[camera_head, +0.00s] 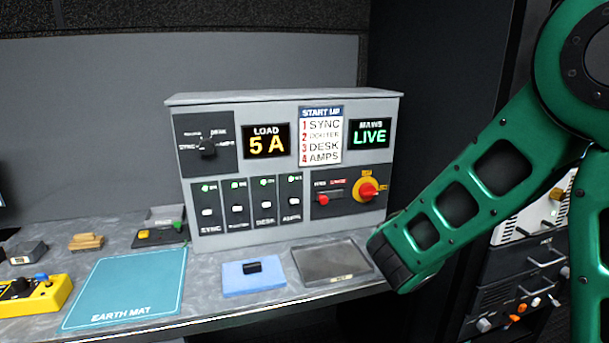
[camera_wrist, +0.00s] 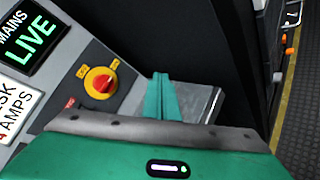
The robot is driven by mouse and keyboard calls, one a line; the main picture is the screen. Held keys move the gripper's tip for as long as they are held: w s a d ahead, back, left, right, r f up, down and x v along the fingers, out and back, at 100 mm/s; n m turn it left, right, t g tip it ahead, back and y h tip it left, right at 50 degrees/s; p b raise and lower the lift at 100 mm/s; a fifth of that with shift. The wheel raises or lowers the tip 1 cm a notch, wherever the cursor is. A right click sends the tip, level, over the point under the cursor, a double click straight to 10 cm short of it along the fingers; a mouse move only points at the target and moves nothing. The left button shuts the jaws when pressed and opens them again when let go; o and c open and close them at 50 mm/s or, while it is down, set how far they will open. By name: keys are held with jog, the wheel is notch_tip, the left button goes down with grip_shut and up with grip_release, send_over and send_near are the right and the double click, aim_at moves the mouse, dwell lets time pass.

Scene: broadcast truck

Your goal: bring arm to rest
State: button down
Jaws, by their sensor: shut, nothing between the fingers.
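My gripper (camera_wrist: 161,80) shows in the wrist view as two green fingers pressed together with nothing between them. They are in front of a grey tray surface near the right end of the power panel (camera_head: 290,228). In the head view my green arm comes in from the right and its dark lower end is beside the panel's right side, over the bench edge; I cannot make out the fingers there. The panel shows a LOAD display (camera_head: 266,142) reading 5 A and a MAINS display (camera_head: 370,134) reading LIVE. A red knob on yellow (camera_head: 367,190) also shows in the wrist view (camera_wrist: 98,82).
On the bench lie a grey tray (camera_head: 333,262), a blue pad (camera_head: 240,284) with a black piece, and a teal earth mat (camera_head: 130,280). A yellow box (camera_head: 35,297) is at the left. An equipment rack (camera_head: 510,280) stands behind my arm at the right.

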jog(key=s+d+f+m+g, duration=0.2)
jog(key=s+d+m+g, duration=0.2)
jog(key=s+d+m, duration=0.45)
jog(key=s+d+f+m+g, duration=0.3)
jog(key=s+d+m+g, duration=0.2)
jog(key=s+d+m, duration=0.35)
jog(key=s+a+r+m+g+y, duration=0.1)
jog(key=s+m, duration=0.4)
jog(key=s, duration=0.5)
jog(key=s+a+m+g+y, duration=0.3)
jog(key=s+m, duration=0.3)
jog(key=s, duration=0.5)
jog(key=shift+a+r+y, duration=0.35)
jog(key=shift+y, duration=0.55)
